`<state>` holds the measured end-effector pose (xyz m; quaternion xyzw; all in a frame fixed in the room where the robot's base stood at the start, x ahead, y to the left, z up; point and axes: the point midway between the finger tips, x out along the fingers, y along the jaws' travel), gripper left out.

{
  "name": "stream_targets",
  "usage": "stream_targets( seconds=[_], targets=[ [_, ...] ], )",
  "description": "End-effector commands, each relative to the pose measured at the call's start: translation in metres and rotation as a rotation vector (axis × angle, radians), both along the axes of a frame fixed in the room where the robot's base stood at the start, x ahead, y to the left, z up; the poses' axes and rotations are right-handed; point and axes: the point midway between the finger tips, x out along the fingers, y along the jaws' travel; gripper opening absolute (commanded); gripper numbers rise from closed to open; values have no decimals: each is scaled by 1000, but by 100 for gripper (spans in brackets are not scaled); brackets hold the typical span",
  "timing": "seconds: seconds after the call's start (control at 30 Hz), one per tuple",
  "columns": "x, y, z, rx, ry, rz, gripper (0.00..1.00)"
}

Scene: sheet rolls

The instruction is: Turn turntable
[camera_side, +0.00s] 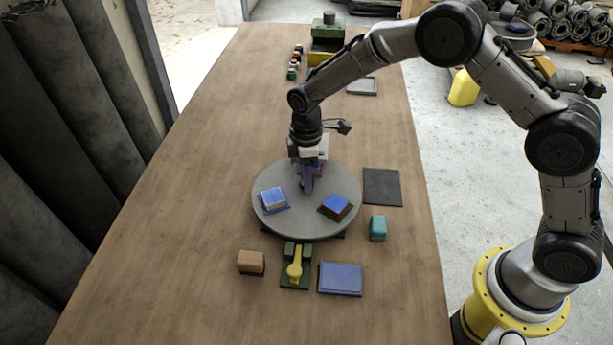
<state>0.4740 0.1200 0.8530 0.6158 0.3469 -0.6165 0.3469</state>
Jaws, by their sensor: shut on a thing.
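The round grey turntable (301,222) lies flat on the wooden table. A blue-topped block (273,198) sits on its left part and another blue-topped block (335,206) sits on its right part. My gripper (307,182) points down over the rear middle of the turntable. It is shut on a narrow purple piece (306,177) at the turntable; the contact is small and partly hidden by the hand. A bit of blue (316,165) shows just behind the purple piece, mostly hidden.
In front of the turntable are a green fixture with a yellow lever (294,268), a tan block (251,262) and a blue plate (340,279). A teal block (377,228) and a dark mat (382,187) lie at the right. The table's left side is clear.

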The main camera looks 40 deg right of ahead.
Motion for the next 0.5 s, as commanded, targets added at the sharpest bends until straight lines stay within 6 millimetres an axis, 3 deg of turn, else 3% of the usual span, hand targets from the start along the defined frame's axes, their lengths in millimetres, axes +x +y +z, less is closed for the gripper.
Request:
stream_targets(
  seconds=[0.47, 0.5],
  targets=[
    [2, 1, 4, 2, -8, 7, 0],
    [2, 1, 4, 2, -8, 7, 48]
  ],
)
